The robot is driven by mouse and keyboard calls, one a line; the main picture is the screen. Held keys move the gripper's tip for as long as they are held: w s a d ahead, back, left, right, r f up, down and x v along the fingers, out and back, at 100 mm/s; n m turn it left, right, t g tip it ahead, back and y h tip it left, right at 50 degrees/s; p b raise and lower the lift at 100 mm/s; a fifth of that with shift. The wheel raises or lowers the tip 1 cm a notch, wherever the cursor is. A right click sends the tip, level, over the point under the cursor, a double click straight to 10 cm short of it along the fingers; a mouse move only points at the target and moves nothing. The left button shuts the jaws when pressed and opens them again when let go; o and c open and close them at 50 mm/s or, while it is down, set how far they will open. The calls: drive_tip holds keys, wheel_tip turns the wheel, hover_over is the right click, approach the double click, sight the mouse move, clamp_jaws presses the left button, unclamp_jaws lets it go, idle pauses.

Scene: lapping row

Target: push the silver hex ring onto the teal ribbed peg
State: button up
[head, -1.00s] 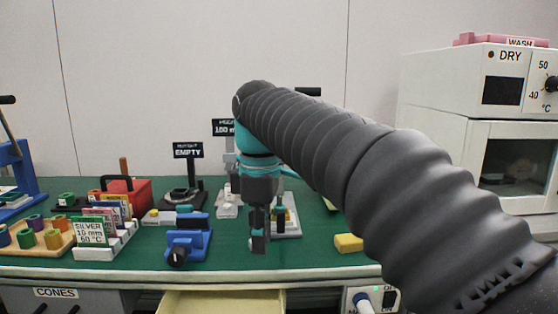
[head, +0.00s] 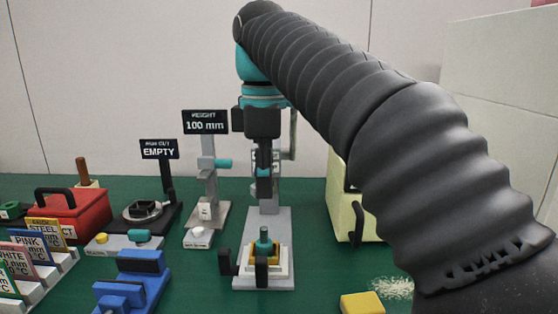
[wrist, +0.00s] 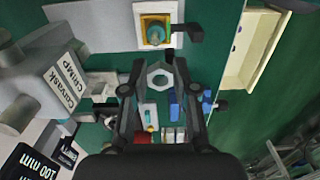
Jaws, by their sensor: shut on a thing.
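The teal ribbed peg (head: 264,238) stands upright in a yellow square seat inside a white block, below my gripper in the head view. It also shows from above in the wrist view (wrist: 155,36). My gripper (head: 264,190) hangs pointing down above the peg, with a clear gap between. In the wrist view my gripper (wrist: 160,82) is shut on the silver hex ring (wrist: 160,67), whose open hole faces the camera. The ring appears apart from the peg there. In the head view the ring is too small and hidden to make out.
Dark uprights (head: 262,272) stand beside the white block on a grey base plate (head: 268,222). A post signed 100 mm (head: 205,122) and a stand signed EMPTY (head: 159,149) are to the left. A blue vise (head: 130,285) and yellow block (head: 361,303) are nearer.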

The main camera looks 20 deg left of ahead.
drive_tip(key=shift+w+a, duration=0.1)
drive_tip(key=shift+w, duration=0.25)
drive_tip(key=b, duration=0.4)
hover_over(269, 241)
drive_tip(key=shift+f, duration=2.8)
drive_tip(key=shift+p, duration=1)
drive_tip(key=shift+f+b, duration=1.3)
drive_tip(key=shift+f, duration=0.95)
drive_tip(key=o, duration=0.9)
